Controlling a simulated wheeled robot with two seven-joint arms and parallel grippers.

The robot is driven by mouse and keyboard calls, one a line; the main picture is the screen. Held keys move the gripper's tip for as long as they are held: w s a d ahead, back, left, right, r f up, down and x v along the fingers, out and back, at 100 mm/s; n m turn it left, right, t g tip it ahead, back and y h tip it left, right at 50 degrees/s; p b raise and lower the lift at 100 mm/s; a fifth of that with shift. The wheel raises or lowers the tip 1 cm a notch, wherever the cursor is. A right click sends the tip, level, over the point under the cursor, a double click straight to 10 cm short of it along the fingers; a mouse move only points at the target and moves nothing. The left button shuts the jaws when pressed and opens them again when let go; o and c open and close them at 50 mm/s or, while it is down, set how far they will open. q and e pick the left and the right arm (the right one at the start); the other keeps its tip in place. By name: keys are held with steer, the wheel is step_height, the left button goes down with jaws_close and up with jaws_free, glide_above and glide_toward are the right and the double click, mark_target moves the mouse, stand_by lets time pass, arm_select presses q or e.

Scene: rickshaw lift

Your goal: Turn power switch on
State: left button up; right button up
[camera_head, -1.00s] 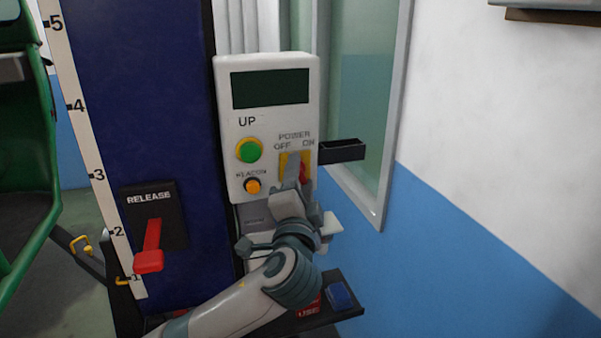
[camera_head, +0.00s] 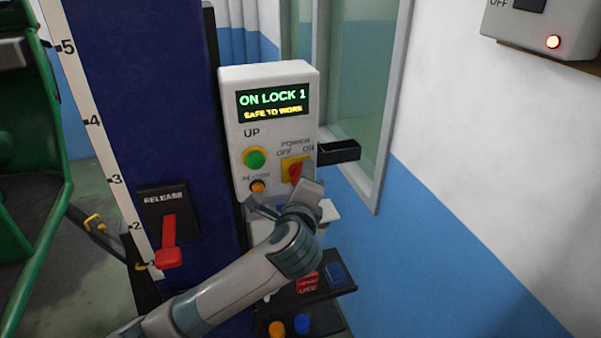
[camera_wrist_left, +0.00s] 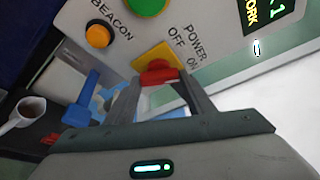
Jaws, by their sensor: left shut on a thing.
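The white control box (camera_head: 237,135) is fixed beside the blue column. Its display (camera_head: 275,103) is lit and reads "ON LOCK 1" and "SAFE TO WORK". The red power switch (camera_head: 296,170) sits on a yellow plate (camera_head: 288,162) under the "OFF" and "ON" labels, and appears turned toward ON. My left gripper (camera_head: 298,182) is at the switch, partly covering it. In the left wrist view the fingers of my left gripper (camera_wrist_left: 160,82) are shut around the red switch (camera_wrist_left: 159,72). My right gripper is in neither view.
A green button (camera_head: 255,160) and an orange beacon button (camera_head: 258,187) are left of the switch. A red release lever (camera_head: 168,240) is lower left. A small black holder (camera_head: 338,152) juts out to the right. A wall box (camera_head: 530,30) has a lit red lamp.

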arm_select(q)
steer(key=shift+m+g+y, duration=0.3)
steer(key=shift+m+g, duration=0.1)
steer(key=shift+m, duration=0.6)
steer(key=shift+f, duration=0.1)
steer(key=o, duration=1.1)
steer(key=shift+c, duration=0.2)
steer(key=shift+d, duration=0.1)
steer(key=shift+s, duration=0.15)
steer(key=b+v, duration=0.3)
steer(key=v, duration=1.4)
